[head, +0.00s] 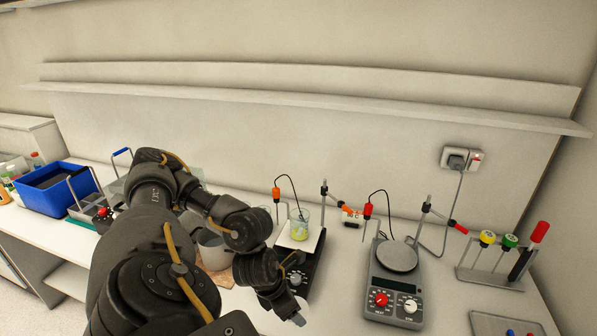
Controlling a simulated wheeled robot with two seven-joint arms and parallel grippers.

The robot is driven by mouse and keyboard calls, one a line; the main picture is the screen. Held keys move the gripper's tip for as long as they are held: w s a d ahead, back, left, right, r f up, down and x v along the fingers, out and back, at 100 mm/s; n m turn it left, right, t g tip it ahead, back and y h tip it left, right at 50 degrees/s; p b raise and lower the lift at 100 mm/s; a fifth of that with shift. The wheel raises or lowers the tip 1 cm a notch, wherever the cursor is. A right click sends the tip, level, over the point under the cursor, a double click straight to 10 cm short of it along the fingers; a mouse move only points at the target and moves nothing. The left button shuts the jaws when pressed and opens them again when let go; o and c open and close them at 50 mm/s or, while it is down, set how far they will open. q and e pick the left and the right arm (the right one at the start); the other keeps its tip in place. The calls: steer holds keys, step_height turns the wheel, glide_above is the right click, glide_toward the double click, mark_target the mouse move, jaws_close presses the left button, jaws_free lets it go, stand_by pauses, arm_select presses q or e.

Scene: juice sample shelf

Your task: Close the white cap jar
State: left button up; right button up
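I cannot make out a white cap jar for certain; my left arm covers much of the bench. Small bottles (37,159) stand at the far left edge, one with a red cap, too small to tell more. My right gripper is not in view.
A glass beaker (300,226) with yellow-green liquid stands on the hot plate. Right of it are a second device (394,285) with a round plate, and a rack (490,278) of capped tubes. A blue crate (52,190) is at left. A metal pot (212,250) is partly behind my arm.

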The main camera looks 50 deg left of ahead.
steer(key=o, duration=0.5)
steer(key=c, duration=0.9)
